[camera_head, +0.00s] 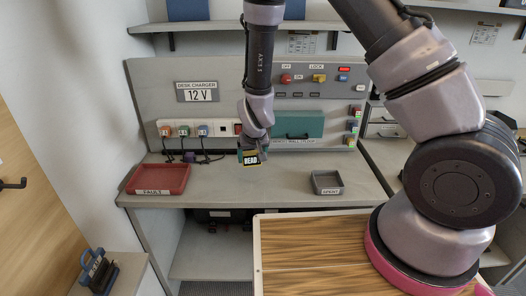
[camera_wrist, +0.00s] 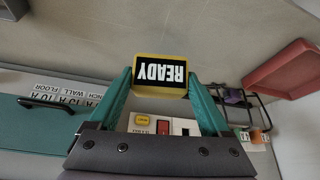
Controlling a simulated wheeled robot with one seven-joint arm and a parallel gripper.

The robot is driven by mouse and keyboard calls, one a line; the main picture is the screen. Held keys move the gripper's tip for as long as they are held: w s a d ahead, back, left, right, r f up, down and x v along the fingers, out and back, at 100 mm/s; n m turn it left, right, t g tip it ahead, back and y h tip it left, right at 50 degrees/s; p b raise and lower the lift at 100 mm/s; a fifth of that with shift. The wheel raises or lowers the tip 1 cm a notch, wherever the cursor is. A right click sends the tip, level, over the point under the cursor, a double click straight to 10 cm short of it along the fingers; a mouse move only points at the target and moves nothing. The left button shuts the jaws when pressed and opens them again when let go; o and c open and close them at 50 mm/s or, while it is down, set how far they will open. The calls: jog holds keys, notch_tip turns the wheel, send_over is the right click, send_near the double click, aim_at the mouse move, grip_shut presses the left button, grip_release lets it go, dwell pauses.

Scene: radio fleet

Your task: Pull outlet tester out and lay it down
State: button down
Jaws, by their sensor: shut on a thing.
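The outlet tester (camera_head: 251,158) is a small yellow-edged block with a black face marked "READY". My gripper (camera_head: 250,150) is shut on it and holds it in front of the right end of the white outlet strip (camera_head: 183,130). In the wrist view the tester (camera_wrist: 161,75) sits between the teal fingers of my gripper (camera_wrist: 160,82), its text upside down. The strip (camera_wrist: 185,127) shows behind it, with a gap that looks clear. The exact height above the desk (camera_head: 255,185) is hard to tell.
A red tray (camera_head: 158,179) stands at the desk's left and a small grey tray (camera_head: 326,182) at its right. A teal case (camera_head: 298,124) is behind my gripper. Plugs with dark cables (camera_head: 185,131) fill the strip's left part. The middle of the desk is clear.

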jog(key=shift+d, duration=0.2)
jog(key=shift+f, duration=0.1)
jog(key=shift+f, duration=0.25)
jog(key=shift+a+f, duration=0.1)
jog(key=shift+f, duration=3.1)
grip_release()
jog(key=shift+r, duration=0.1)
